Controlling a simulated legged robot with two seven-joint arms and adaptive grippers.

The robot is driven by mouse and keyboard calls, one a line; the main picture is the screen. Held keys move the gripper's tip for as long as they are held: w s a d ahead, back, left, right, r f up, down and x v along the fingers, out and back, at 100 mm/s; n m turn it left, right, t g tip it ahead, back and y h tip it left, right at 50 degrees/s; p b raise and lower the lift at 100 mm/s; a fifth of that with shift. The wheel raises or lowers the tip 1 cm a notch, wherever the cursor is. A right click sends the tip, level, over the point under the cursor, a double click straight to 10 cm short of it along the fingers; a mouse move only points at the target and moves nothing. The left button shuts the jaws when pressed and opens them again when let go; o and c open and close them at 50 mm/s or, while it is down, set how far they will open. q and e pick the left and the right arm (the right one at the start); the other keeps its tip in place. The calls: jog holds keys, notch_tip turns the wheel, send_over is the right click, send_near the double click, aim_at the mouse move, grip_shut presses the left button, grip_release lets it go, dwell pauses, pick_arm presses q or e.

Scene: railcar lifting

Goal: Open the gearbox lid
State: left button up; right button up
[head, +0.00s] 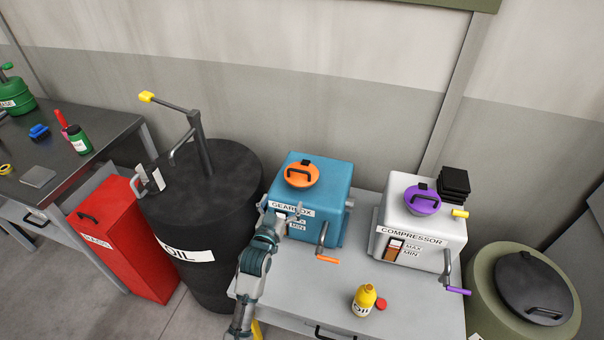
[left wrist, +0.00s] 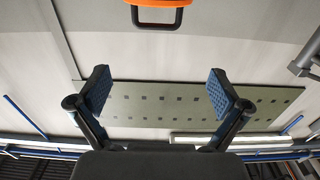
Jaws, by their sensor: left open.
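The blue gearbox (head: 333,193) stands on the grey bench. Its round orange lid (head: 299,174) sits on top, with a dark handle across it. The lid looks closed. My left gripper (head: 281,209) is in front of the gearbox, below the lid and apart from it, and covers part of the front label and gauge. In the left wrist view my left gripper (left wrist: 158,92) is open and nothing is between its fingers. The orange lid's edge (left wrist: 155,3) and its dark handle (left wrist: 157,24) show at the top of that view, beyond the fingers. My right gripper is out of view.
An orange-handled crank (head: 327,259) sticks out at the gearbox front. The white compressor (head: 425,224) with a purple lid stands to the right. A yellow oil bottle (head: 364,300) and red cap (head: 381,304) are on the bench (head: 300,291). A black oil drum (head: 205,235) stands left.

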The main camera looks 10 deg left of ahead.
pick_arm(q)
send_near(298, 171)
jog(key=w, duration=0.2)
jog(key=w+d, duration=0.1)
jog(key=w, duration=0.1)
jog(key=shift+w, duration=0.1)
jog(key=w, duration=0.3)
jog(key=w+a+b, duration=0.1)
jog(key=w, duration=0.1)
jog(key=shift+w+f, duration=0.15)
jog(key=shift+w, duration=0.5)
jog(key=shift+w+d, duration=0.1)
jog(key=shift+w, duration=0.05)
jog(key=shift+d, duration=0.35)
jog(key=c, duration=0.7)
jog(key=shift+a, duration=0.3)
jog(key=c, duration=1)
jog(key=shift+o, duration=0.2)
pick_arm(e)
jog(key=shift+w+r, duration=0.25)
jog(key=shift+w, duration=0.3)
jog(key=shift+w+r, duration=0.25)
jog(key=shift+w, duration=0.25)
